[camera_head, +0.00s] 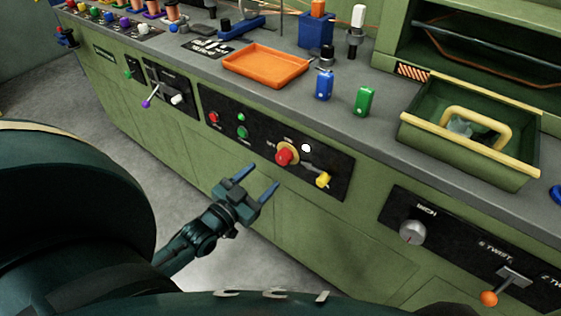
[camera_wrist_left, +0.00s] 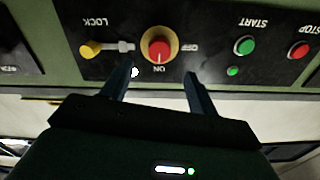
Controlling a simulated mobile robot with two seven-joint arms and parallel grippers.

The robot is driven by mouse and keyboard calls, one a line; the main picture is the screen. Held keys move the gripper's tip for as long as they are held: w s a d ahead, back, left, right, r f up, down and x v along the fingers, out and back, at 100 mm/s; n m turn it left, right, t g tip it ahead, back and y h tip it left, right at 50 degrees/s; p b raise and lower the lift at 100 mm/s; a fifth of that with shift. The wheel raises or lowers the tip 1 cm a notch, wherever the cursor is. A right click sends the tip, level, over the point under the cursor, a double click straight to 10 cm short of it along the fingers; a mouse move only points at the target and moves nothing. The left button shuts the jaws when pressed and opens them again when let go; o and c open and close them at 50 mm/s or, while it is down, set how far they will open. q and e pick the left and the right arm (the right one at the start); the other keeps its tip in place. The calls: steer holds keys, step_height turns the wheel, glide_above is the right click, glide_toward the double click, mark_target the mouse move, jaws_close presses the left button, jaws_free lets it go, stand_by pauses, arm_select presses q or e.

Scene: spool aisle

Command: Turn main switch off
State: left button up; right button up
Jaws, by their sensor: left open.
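The main switch is a red rotary knob (camera_head: 284,156) on a yellow disc, on the black panel of the green bench front. It also shows in the left wrist view (camera_wrist_left: 159,50), upside down, with ON and OFF labels beside it. A yellow LOCK knob (camera_head: 323,180) with a metal bolt sits beside the switch. My left gripper (camera_head: 265,175) is open and empty, in front of and below the switch, its fingers pointing toward the panel and apart from it.
Red stop (camera_head: 213,118) and green start (camera_head: 242,132) buttons share the panel. A grey knob (camera_head: 412,232) and an orange-tipped lever (camera_head: 489,298) are to the right. An orange tray (camera_head: 267,66) and a green bin (camera_head: 466,155) stand on the bench top. The floor before the panel is clear.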

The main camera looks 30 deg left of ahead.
mark_target(281, 160)
arm_select(q)
steer(key=w, duration=0.6)
steer(key=shift+w+d+b, duration=0.3)
steer(key=shift+w+b, duration=0.05)
steer(key=shift+w, duration=0.75)
arm_select(e)
steer(key=shift+s+d, duration=0.15)
steer(key=shift+d, duration=0.05)
steer(key=shift+r, duration=0.15)
arm_select(q)
steer(key=shift+d, duration=0.1)
steer(key=c, duration=1)
arm_select(e)
steer(key=shift+f, duration=0.2)
